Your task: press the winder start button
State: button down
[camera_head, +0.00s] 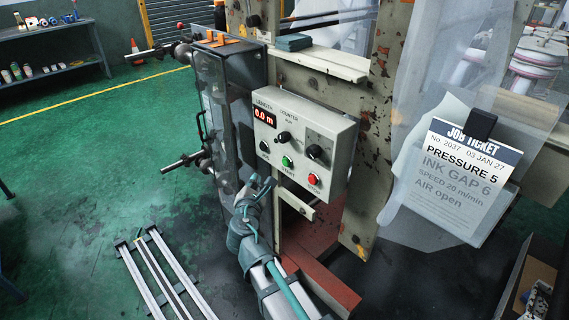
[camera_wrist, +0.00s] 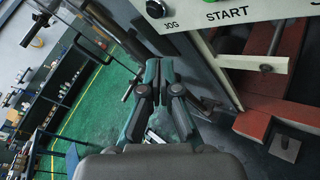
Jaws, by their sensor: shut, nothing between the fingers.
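The winder control box (camera_head: 330,132) is a pale grey panel with a red display reading 0.0 m. The green START button (camera_head: 287,161) sits on its lower middle, between the black JOG button (camera_head: 264,147) and the red STOP button (camera_head: 313,178). My gripper (camera_head: 265,183) is shut and empty, below and left of the START button, apart from the panel. In the wrist view my closed fingers (camera_wrist: 164,64) point up the picture. The JOG button (camera_wrist: 155,8) and the START label (camera_wrist: 228,12) show at the top edge; the green button is mostly cut off there.
Black knobs (camera_head: 314,152) sit above the buttons. A dark cabinet with a clear front and projecting handles (camera_head: 184,162) stands left of the box. A job ticket (camera_head: 460,180) hangs at right. Metal rails (camera_head: 160,272) lie on the green floor. A beam (camera_head: 300,205) lies under the box.

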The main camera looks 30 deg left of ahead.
aim_at(286, 162)
jog(key=w+d+p, duration=0.1)
jog(key=w+d, duration=0.1)
jog(key=w, duration=0.6)
jog(key=shift+w, duration=0.2)
dwell(1.4)
jog(key=shift+w+d, duration=0.1)
jog(key=shift+w, duration=0.15)
